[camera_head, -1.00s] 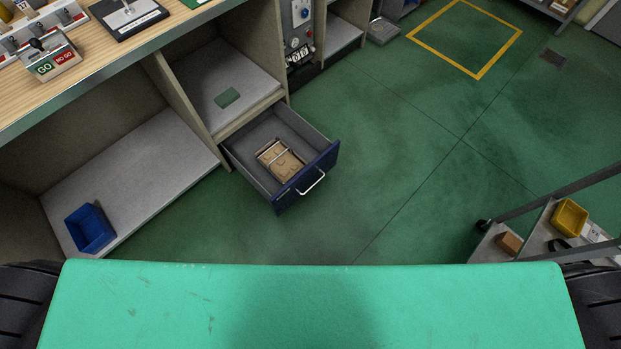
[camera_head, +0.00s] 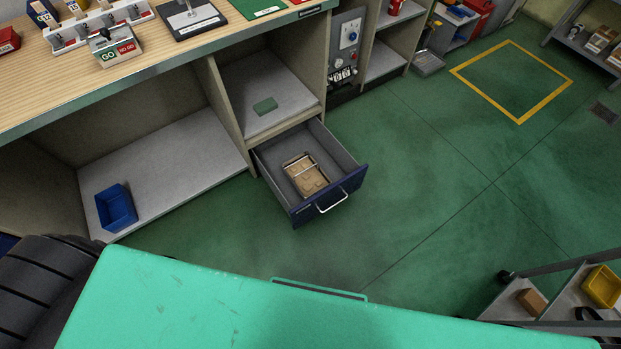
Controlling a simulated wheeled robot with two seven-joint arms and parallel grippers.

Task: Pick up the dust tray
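A shallow grey tray (camera_head: 428,63) lies on the green floor beside the shelf unit at the upper right of the head view. It looks like the dust tray, but it is small here and I cannot be sure. A blue open bin (camera_head: 117,208) stands on the low grey shelf at the left. Neither of my grippers is in view, so I cannot see whether they are open or hold anything.
An open drawer (camera_head: 356,186) with a tan boxed item (camera_head: 307,178) juts from the bench (camera_head: 165,57). A cart (camera_head: 521,305) with a yellow bin (camera_head: 602,286) stands at the lower right. The green floor (camera_head: 430,170) between is clear, with a yellow outlined square (camera_head: 545,113).

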